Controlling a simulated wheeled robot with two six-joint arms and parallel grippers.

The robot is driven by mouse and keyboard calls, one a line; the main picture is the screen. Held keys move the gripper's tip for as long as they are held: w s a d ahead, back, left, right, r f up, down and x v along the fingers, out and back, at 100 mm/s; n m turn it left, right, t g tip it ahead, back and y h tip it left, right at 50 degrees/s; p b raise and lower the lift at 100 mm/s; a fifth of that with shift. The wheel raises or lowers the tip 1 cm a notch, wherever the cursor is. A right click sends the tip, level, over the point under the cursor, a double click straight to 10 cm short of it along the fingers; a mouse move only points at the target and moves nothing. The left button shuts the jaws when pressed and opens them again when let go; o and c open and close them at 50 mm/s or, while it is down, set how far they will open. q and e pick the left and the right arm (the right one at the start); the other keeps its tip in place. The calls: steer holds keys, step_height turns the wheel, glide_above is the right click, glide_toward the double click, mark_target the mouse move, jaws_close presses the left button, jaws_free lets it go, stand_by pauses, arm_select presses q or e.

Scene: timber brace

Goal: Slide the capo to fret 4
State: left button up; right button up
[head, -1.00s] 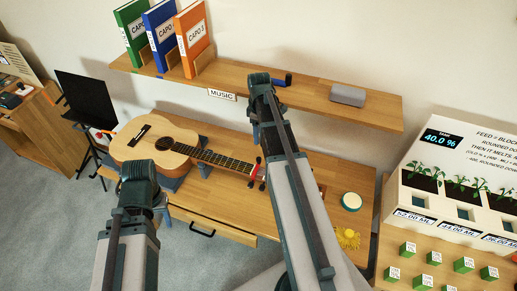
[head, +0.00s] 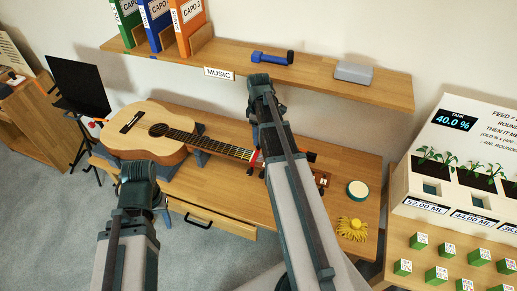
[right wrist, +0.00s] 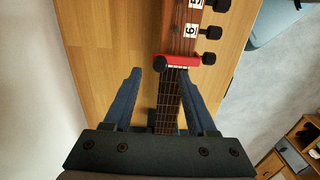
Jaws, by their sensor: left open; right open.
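The guitar (head: 150,130) lies on the wooden desk, its neck pointing right. A red capo (right wrist: 182,61) crosses the neck at the headstock end in the right wrist view; a red bit of it shows in the head view (head: 255,158). My right gripper (right wrist: 161,72) is open, with one finger on each side of the neck and the capo just beyond the fingertips. In the head view, my right gripper (head: 262,112) hides part of the neck end. My left gripper (head: 145,205) is open in front of the guitar body, apart from it.
A shelf (head: 320,80) above the desk holds capo books, a blue dumbbell-shaped thing (head: 272,58) and a grey box (head: 353,72). A round tin (head: 357,189) and a yellow thing (head: 352,229) lie at the desk's right. A black music stand (head: 78,85) stands left.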

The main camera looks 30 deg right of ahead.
mark_target(256, 155)
step_height(256, 155, down, 4)
steer(key=b, duration=0.3)
steer(key=shift+f, duration=0.25)
jaws_close()
stand_by(1.2)
